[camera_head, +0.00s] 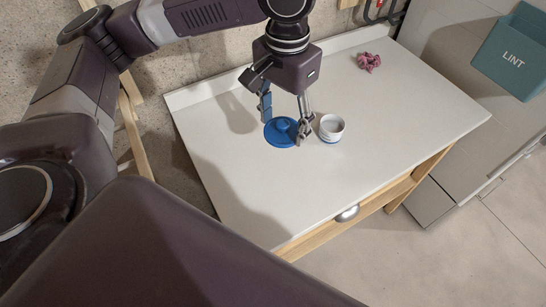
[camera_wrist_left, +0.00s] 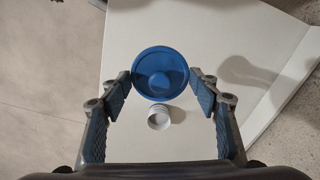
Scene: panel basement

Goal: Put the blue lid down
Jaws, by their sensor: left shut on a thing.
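The blue lid (camera_head: 281,132) is round and has a raised middle. My left gripper (camera_head: 285,118) is shut on it, with one finger at each side of the rim. In the left wrist view the lid (camera_wrist_left: 160,72) sits between the fingertips (camera_wrist_left: 162,82). It appears much larger there than the cup, so it looks held above the white tabletop (camera_head: 300,195). The exact height is hard to tell. My right gripper is not in view.
A small white cup (camera_head: 331,128) with a blue band stands just right of the lid. A pink scrunchie (camera_head: 368,62) lies at the table's far right. A teal LINT bin (camera_head: 514,52) is beyond the right edge. The table's front and right areas are clear.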

